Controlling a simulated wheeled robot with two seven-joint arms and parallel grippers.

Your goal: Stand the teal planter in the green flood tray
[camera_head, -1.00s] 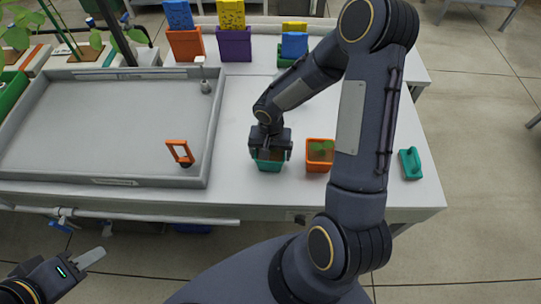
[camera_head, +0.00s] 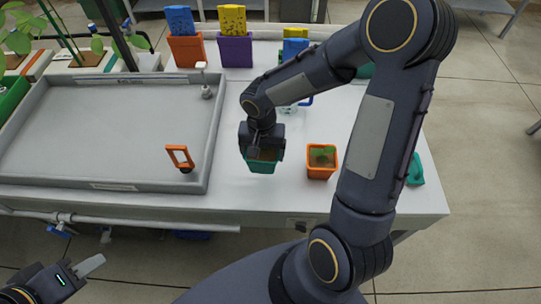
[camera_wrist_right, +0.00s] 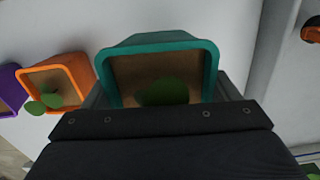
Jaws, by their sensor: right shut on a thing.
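The teal planter (camera_head: 262,166) is in my right gripper (camera_head: 264,152), over the white table between the grey tray and an orange planter. Its teal rim (camera_wrist_right: 158,46), brown soil and a green leaf fill the middle of the right wrist view, with the gripper fingers at its sides. It looks slightly tilted; I cannot tell how far it is above the table. A green container (camera_head: 12,92) shows partly at the left edge; I cannot tell whether it is the green flood tray. My left gripper (camera_head: 88,266) is off the table's front; its opening is unclear.
The orange planter (camera_head: 321,172) stands close on the right. A teal handled tool (camera_head: 415,170) lies at the right edge. Orange (camera_head: 186,52) and purple (camera_head: 235,52) containers stand behind.

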